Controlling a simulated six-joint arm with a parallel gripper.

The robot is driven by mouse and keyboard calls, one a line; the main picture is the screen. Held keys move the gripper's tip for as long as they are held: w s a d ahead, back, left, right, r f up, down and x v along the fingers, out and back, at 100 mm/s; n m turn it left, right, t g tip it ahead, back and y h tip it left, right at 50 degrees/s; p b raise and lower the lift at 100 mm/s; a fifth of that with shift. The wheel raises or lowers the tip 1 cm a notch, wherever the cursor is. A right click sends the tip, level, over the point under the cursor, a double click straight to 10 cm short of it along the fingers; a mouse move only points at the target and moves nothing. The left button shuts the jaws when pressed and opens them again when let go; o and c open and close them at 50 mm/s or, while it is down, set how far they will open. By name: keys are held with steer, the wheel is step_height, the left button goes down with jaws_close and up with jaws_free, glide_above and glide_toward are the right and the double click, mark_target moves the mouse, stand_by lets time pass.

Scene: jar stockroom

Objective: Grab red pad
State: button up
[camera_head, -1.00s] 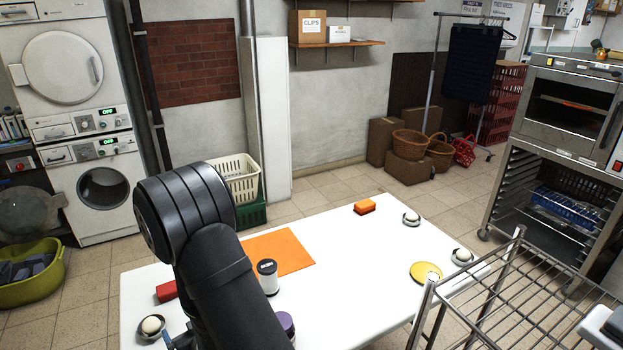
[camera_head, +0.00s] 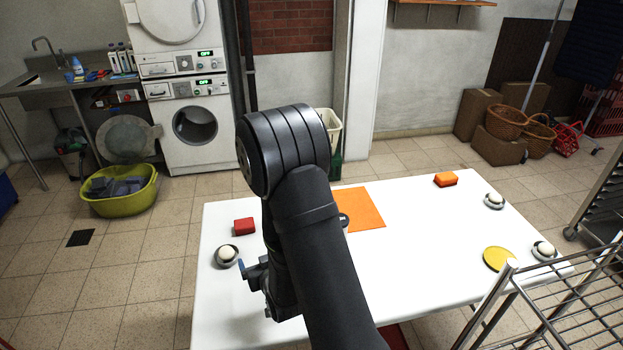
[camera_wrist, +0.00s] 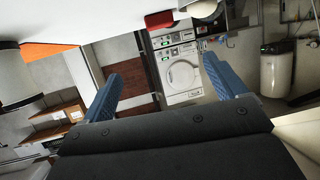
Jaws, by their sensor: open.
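The red pad (camera_head: 244,226) is a small red block lying on the white table near its left edge, left of my arm. It also shows at the top of the wrist view (camera_wrist: 160,20), beyond the fingertips. My gripper (camera_head: 252,272) is low at the table's left part, nearer the camera than the pad and apart from it; my arm hides much of it. In the wrist view its two blue fingers (camera_wrist: 163,80) are spread wide with nothing between them.
A small bowl with a white ball (camera_head: 227,255) stands close to the pad, between it and my gripper. An orange mat (camera_head: 363,209), an orange pad (camera_head: 446,179) and a yellow disc (camera_head: 497,258) lie farther right on the table (camera_head: 425,240). A wire rack (camera_head: 545,305) stands at front right.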

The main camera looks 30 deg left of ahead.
steer(key=w+a+g+h, duration=0.3)
steer(key=w+a+h, duration=0.15)
steer(key=a, duration=0.75)
steer(key=w+a+r+m+g+h, duration=0.1)
steer(key=w+a+r+m+h, duration=0.2)
steer(key=r, duration=0.7)
steer(key=n, duration=0.1)
glide_above(244, 223)
steer(key=s+d, duration=0.2)
steer(key=shift+g+h, duration=0.3)
steer(key=shift+h, duration=0.15)
steer(key=f, duration=1.1)
steer(key=shift+a+f, duration=0.15)
steer(key=shift+a, duration=0.1)
steer(key=shift+d+x, duration=0.1)
steer(key=shift+x, duration=1.25)
steer(key=shift+d+x, duration=0.15)
steer(key=shift+x, duration=1.2)
steer(key=shift+w, duration=0.15)
steer(key=c, duration=1.1)
